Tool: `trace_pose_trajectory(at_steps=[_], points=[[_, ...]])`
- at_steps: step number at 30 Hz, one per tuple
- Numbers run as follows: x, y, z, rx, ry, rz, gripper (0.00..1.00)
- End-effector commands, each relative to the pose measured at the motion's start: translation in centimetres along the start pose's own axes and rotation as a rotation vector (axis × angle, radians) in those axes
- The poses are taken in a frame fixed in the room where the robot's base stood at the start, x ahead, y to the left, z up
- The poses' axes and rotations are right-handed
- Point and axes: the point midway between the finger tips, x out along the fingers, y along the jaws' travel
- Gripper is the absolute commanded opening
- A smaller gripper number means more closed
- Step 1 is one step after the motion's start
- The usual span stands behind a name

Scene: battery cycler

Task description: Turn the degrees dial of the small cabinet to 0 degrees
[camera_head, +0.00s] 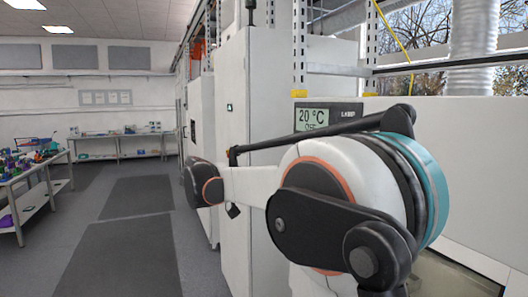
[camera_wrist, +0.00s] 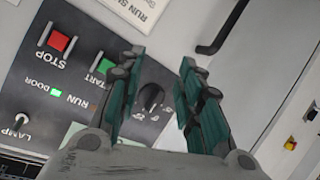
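In the wrist view, a black dial (camera_wrist: 150,96) sits on a dark control panel (camera_wrist: 78,83), with small pale marks around it too blurred to read. The panel appears upside down. My gripper (camera_wrist: 163,58) is open, its two green-padded fingers spread with nothing between the tips. The dial shows between the fingers, nearer the left one, and contact is not visible. In the head view, a display reading 20 °C (camera_head: 313,117) is on a white cabinet partly hidden behind my arm. My gripper is not clearly visible there.
Open floor (camera_head: 125,240) lies to the left.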

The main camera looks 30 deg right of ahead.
Motion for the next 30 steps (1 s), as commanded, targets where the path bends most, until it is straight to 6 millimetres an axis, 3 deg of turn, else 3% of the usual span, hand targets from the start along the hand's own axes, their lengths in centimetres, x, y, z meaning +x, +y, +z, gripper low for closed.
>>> trace_pose_trajectory(at_steps=[1, 3, 10, 20, 30], points=[[-0.3, -0.9, -1.9, 0.04, 0.035, 0.035, 0.33], [-0.5, -1.9, -3.8, 0.104, 0.088, 0.083, 0.33], [-1.4, -4.8, -8.0, 0.303, 0.263, 0.204, 0.33], [-1.7, -6.0, -9.5, 0.418, 0.369, 0.257, 0.33], [3.1, -4.3, -11.0, 0.417, 0.367, 0.258, 0.33]])
